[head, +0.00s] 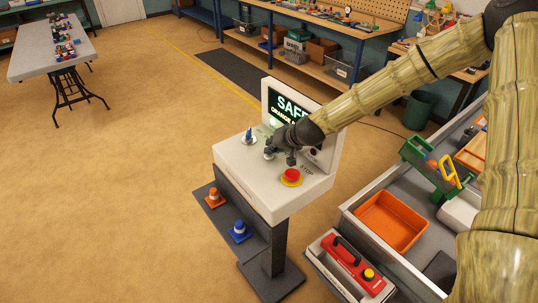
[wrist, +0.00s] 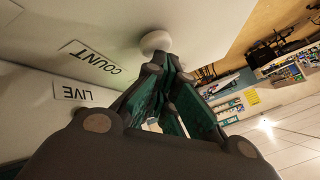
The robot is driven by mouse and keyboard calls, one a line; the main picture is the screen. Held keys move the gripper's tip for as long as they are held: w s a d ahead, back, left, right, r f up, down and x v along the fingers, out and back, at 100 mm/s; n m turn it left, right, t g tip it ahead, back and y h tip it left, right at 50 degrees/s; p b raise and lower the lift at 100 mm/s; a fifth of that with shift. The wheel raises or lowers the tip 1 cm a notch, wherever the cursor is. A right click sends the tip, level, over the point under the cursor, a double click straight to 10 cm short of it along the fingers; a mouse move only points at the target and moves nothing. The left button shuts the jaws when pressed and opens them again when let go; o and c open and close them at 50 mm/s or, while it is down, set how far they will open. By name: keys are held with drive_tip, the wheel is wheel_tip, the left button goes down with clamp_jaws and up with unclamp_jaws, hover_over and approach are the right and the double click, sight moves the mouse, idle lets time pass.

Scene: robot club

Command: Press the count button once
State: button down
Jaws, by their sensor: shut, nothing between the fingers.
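The white control console (head: 245,172) stands on a dark pedestal, with a lit screen (head: 280,102) reading "SAFE" at its back. My gripper (head: 270,149) is shut and empty, low over the panel. In the wrist view the fingertips (wrist: 158,66) are right beside a round white button (wrist: 155,41), near the label "COUNT" (wrist: 91,58). Whether they touch it I cannot tell. A second label reads "LIVE" (wrist: 77,93). In the head view the gripper partly hides the white button. A red stop button (head: 291,175) on a yellow ring is at the panel's front right.
A blue-tipped control (head: 248,137) stands on the panel left of my gripper. A grey-topped bench with an orange tray (head: 391,222) is at right.

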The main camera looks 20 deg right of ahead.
idle(0.6)
drive_tip(key=shift+r+p, duration=0.6)
drive_tip(key=shift+r, duration=0.25)
wheel_tip(320, 180, up, 5)
drive_tip(key=p, duration=0.3)
idle(0.9)
